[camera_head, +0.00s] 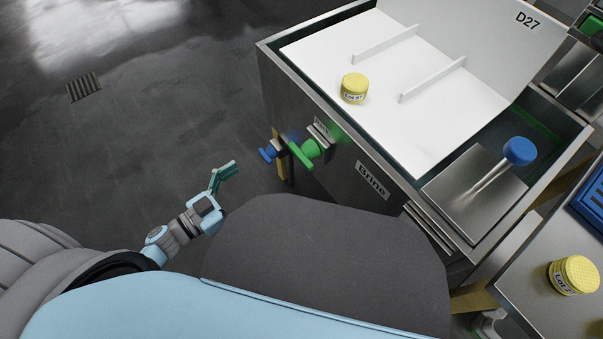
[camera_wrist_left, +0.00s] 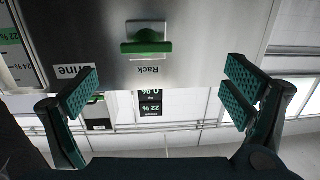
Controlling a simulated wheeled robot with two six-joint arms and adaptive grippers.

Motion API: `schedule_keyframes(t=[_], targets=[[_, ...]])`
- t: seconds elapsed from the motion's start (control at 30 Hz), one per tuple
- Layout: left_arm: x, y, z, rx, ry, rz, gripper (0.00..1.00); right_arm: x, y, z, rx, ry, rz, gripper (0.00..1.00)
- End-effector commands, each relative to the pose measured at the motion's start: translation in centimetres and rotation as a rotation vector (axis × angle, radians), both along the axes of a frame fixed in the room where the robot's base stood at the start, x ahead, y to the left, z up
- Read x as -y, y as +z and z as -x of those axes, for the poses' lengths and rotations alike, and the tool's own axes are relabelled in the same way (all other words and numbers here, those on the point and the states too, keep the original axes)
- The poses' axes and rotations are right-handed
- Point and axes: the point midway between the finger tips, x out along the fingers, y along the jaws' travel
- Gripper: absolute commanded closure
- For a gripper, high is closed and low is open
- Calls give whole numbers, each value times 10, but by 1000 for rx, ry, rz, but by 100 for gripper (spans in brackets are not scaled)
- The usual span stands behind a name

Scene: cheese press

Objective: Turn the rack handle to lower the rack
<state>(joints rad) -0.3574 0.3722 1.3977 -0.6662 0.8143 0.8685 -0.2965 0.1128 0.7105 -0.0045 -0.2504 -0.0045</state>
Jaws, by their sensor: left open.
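The green rack handle (camera_head: 304,154) sits on the front wall of the steel brine tank (camera_head: 345,165). In the left wrist view the green handle (camera_wrist_left: 147,47) is a horizontal bar beside an upside-down "Rack" label (camera_wrist_left: 153,70). My left gripper (camera_head: 226,172) is open and empty, apart from the handle and to its left in the head view. In the left wrist view its two green-padded fingers (camera_wrist_left: 160,92) are spread wide, with the handle beyond and above the gap. The white rack (camera_head: 400,95) lies in the tank. My right gripper does not show.
A blue knob (camera_head: 268,153) sits beside the green handle. Another yellow cheese (camera_head: 573,275) stands on the right table. Floor left of the tank is clear.

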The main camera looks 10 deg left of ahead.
Motion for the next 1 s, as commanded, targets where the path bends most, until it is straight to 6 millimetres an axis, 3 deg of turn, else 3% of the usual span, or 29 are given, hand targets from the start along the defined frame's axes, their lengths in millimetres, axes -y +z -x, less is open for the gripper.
schedule_keyframes(t=[0.03, 0.17, 0.6, 0.97, 1.0], targets=[[9, 1, 2, 22, -50, 11, 5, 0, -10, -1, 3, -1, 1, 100], [25, 12, -9, 34, -80, 23, 5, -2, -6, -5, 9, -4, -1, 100], [95, 12, -96, 32, -72, 24, 5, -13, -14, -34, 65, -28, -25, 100], [104, 13, -107, 30, -73, 21, 5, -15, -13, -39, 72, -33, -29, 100], [104, 13, -107, 30, -73, 21, 10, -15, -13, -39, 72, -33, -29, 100]])
